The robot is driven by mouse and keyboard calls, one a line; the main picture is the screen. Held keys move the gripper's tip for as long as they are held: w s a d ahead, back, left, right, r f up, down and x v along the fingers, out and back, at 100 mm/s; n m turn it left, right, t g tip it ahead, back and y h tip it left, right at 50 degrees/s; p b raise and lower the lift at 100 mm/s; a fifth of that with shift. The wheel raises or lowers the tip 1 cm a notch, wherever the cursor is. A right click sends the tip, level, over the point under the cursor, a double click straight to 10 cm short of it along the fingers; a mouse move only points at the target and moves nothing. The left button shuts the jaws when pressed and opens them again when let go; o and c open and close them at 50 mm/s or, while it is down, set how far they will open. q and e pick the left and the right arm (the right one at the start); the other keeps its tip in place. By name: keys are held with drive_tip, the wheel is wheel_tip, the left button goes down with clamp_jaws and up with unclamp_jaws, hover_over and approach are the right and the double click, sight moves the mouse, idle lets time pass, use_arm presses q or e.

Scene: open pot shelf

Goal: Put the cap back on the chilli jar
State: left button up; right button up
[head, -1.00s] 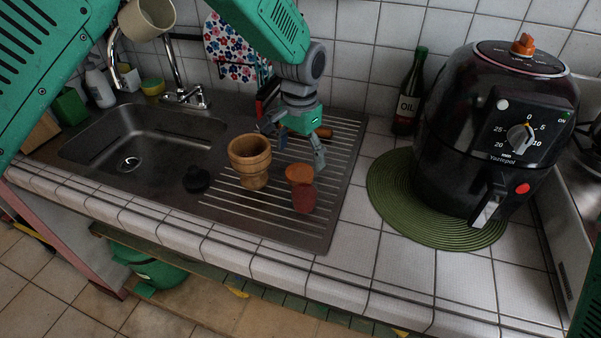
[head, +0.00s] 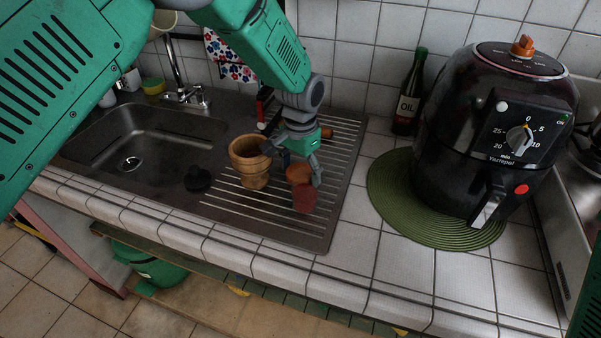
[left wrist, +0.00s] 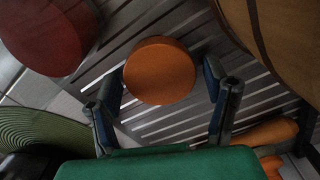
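An orange round cap (head: 298,173) is on the ribbed steel drainer, right of the wooden mortar. The red chilli jar (head: 305,199) stands just in front of it. In the left wrist view the cap (left wrist: 160,70) shows as an orange disc, apart from the dark red jar (left wrist: 45,35) at upper left. My left gripper (head: 301,165) is over the cap, pointing down. In the left wrist view its open fingers (left wrist: 162,82) are on either side of the cap, with a gap visible at each side. My right gripper is not in view.
The wooden mortar (head: 249,163) stands close on the left of the cap. A black sink plug (head: 198,180) lies by the sink. An oil bottle (head: 409,95) and a black air fryer (head: 495,130) on a green mat (head: 392,207) are to the right. Tiles between are clear.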

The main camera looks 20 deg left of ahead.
use_arm(q)
drive_tip(key=c, duration=0.4)
drive_tip(key=shift+o, duration=0.3)
drive_tip(key=shift+r, duration=0.1)
wheel_tip(320, 180, up, 10)
